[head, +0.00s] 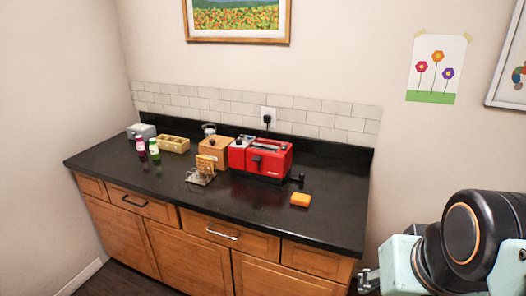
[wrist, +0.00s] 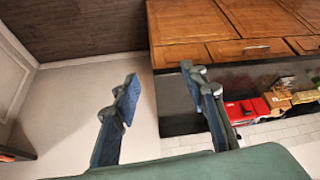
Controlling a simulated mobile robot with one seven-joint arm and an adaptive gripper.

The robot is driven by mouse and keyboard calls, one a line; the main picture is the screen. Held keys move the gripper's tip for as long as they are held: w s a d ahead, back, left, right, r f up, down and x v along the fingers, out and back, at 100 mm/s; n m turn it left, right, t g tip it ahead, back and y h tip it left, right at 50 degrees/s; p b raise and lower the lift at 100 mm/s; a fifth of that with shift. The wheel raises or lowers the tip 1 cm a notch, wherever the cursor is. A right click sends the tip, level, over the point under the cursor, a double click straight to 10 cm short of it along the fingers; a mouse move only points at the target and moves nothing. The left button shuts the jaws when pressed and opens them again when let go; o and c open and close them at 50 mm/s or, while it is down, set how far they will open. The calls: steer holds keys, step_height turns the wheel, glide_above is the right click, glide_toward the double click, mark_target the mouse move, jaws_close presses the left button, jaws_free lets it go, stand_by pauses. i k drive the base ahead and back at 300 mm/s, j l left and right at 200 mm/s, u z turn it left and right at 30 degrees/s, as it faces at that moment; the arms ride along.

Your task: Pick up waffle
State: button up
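A tan, gridded piece that looks like the waffle (head: 205,162) stands upright in a small wire rack (head: 199,178) on the black counter, in front of a wooden box. My gripper (wrist: 163,88) is open and empty in the wrist view, its two fingers spread well apart. In the head view part of my gripper (head: 368,281) shows at the lower right, off the counter's right end and far from the waffle. In the wrist view the waffle cannot be made out clearly.
A red toaster (head: 268,158) stands right of the wooden box (head: 214,151). An orange block (head: 300,199) lies near the right front. Two bottles (head: 147,148), a tan tray (head: 173,144) and a grey box (head: 141,131) are at left. The counter's (head: 325,225) right end is clear.

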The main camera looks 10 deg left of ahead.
mark_target(202, 160)
steer(key=i+l+z, duration=0.35)
steer(key=l+z, duration=0.2)
steer(key=l, duration=0.2)
steer(key=i+l+z, duration=0.35)
steer(key=i+l, duration=0.2)
steer(key=i+l+z, duration=0.15)
steer(key=i, duration=0.35)
steer(key=i+u, duration=0.45)
steer(key=u, duration=0.25)
steer(key=i+l+u, duration=0.15)
steer(key=u, duration=0.2)
steer(key=i+u, duration=0.2)
steer(key=u, duration=0.2)
steer(key=i+l+u, duration=0.1)
steer(key=u, duration=0.25)
steer(key=i+l+u, duration=0.15)
steer(key=u, duration=0.25)
steer(key=i+l+u, duration=0.15)
steer(key=u, duration=0.35)
steer(key=i+l+u, duration=0.3)
steer(key=u, duration=0.2)
steer(key=i+l+u, duration=0.3)
steer(key=l+u, duration=0.2)
